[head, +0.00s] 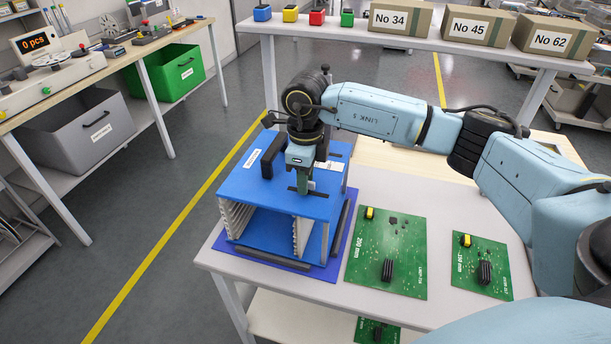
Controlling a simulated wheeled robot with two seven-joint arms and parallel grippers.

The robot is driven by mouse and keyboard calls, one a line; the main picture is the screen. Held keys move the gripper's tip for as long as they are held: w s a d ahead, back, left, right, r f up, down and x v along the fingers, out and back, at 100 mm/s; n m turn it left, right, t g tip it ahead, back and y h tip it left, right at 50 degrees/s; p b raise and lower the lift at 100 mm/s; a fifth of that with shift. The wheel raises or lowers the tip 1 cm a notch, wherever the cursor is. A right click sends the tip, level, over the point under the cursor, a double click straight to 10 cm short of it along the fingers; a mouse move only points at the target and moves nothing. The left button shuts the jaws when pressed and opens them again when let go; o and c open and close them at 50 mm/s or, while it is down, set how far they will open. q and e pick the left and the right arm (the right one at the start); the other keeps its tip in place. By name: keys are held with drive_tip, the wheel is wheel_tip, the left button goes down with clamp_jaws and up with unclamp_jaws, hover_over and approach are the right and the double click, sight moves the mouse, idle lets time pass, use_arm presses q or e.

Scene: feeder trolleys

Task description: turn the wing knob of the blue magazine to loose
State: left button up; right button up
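The blue magazine (255,192) stands on the trolley's white top, with its open slotted side facing the front. It has a black handle (273,156) and white labels on top. My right gripper (301,187) points down at the magazine's top near its front right part, apparently at or just above the surface. I cannot make out the wing knob; the gripper covers that area. Whether the fingers are open or shut on something is too small to tell. My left gripper is not in view.
Green circuit boards (386,252) and (480,266) lie right of the magazine. A back shelf (330,38) holds small coloured blocks and numbered cardboard boxes (477,26). A workbench with a grey bin (75,130) and a green bin (177,75) stands left, across open floor.

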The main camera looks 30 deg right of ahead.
wheel_tip(320, 180, up, 13)
drive_tip(key=shift+r, duration=0.15)
idle(0.6)
